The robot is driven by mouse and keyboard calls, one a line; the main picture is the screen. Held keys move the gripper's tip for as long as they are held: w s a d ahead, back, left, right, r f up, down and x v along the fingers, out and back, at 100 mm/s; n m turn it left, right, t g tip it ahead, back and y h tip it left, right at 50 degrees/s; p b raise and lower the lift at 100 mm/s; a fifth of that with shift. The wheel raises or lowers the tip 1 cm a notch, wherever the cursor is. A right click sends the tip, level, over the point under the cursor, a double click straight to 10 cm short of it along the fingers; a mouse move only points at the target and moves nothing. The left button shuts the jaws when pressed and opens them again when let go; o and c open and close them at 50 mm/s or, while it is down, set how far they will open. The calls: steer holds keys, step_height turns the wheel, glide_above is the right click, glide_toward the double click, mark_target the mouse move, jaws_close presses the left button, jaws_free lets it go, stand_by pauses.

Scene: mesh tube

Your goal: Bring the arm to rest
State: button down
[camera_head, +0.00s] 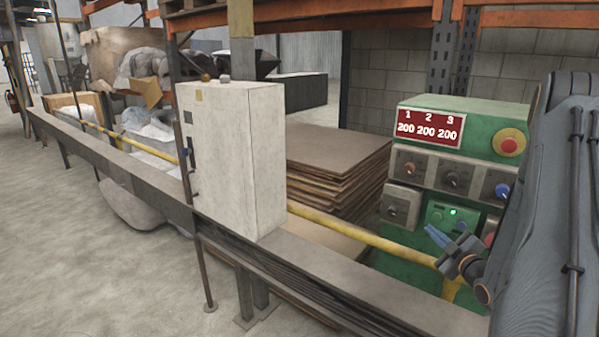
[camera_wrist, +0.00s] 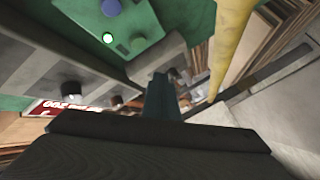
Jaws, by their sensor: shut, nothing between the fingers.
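My gripper (camera_head: 430,231) shows at the right of the head view, in front of the lower part of the green control panel (camera_head: 480,124). Its bluish fingers are together with nothing between them. They point up and to the left. In the wrist view the dark fingers (camera_wrist: 161,97) stick up from the middle, close together. My arm fills the right edge of the head view and hides part of the panel. I cannot tell any contact between the fingers and the panel.
The panel has a red display (camera_head: 430,126) reading 200 200 200, a red button (camera_head: 509,145), several knobs and a lit green light (camera_wrist: 107,38). A yellow rail (camera_head: 360,236) runs close by the gripper. A white cabinet (camera_head: 240,155) and stacked brown sheets (camera_head: 335,160) stand left.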

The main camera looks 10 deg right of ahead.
steer(key=a+r+m+g, duration=0.2)
steer(key=a+m+g, duration=0.2)
steer(key=a+g, duration=0.9)
steer(key=s+a+r+m+g, duration=0.1)
steer(key=s+a+m, duration=0.1)
steer(key=s+a, duration=0.9)
steer(key=s+a+r+m+g+y, duration=0.1)
steer(key=s+a+r+m+g, duration=0.1)
steer(key=s+a, duration=0.9)
steer(key=shift+a+m, duration=0.4)
steer(key=shift+a, duration=0.4)
